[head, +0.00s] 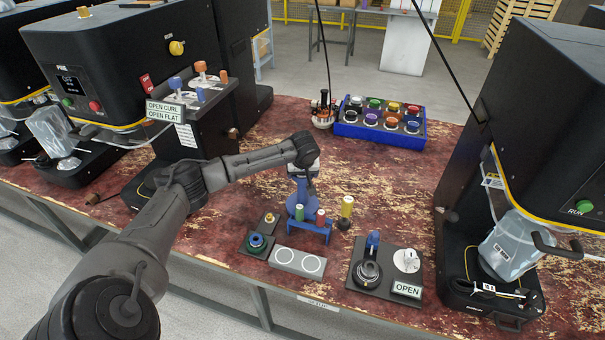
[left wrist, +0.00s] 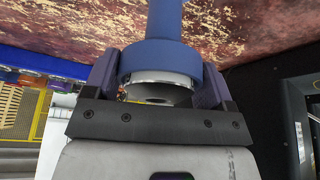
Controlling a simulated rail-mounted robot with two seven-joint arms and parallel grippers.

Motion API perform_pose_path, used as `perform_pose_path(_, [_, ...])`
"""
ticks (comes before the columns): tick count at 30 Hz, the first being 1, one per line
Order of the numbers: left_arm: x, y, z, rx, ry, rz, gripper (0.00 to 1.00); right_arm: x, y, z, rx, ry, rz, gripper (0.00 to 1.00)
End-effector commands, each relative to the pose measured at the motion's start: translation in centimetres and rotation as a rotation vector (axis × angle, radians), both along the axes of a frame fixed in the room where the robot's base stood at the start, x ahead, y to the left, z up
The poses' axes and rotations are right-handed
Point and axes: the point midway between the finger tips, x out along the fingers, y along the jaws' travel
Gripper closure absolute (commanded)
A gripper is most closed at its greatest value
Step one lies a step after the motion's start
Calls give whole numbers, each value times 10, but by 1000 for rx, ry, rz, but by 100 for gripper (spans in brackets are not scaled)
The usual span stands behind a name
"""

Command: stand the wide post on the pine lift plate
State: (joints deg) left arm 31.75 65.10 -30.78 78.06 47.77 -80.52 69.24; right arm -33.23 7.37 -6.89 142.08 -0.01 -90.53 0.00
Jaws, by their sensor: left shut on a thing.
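My left gripper (head: 304,170) is shut on a blue post (left wrist: 165,55) and holds it by its wide collar. A narrower blue stem runs from the collar toward the table in the left wrist view. In the head view the blue post (head: 299,202) stands or hangs upright just behind a small blue rack; I cannot tell whether its foot touches the table. The machine at the left (head: 105,45) has a small screen whose text may read pine. A dark round plate (head: 147,188) shows low at its front, partly behind my left arm. My right gripper is not in view.
The blue rack (head: 310,228) holds green and red pieces, with a yellow piece (head: 346,208) beside it. A grey block with two rings (head: 297,262) and a dark OPEN board (head: 384,275) lie in front. A blue tray (head: 379,133) stands behind. Another machine (head: 540,130) stands right.

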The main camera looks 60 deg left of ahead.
Motion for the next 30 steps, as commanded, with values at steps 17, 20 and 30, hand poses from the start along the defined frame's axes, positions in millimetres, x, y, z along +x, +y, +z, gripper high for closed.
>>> perform_pose_path(17, [0,0,-1,1,0,0,0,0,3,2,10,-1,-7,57])
perform_pose_path(20, [0,0,-1,0,0,0,0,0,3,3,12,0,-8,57])
perform_pose_path(30, [-3,-8,25,0,-1,-3,0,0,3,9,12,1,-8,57])
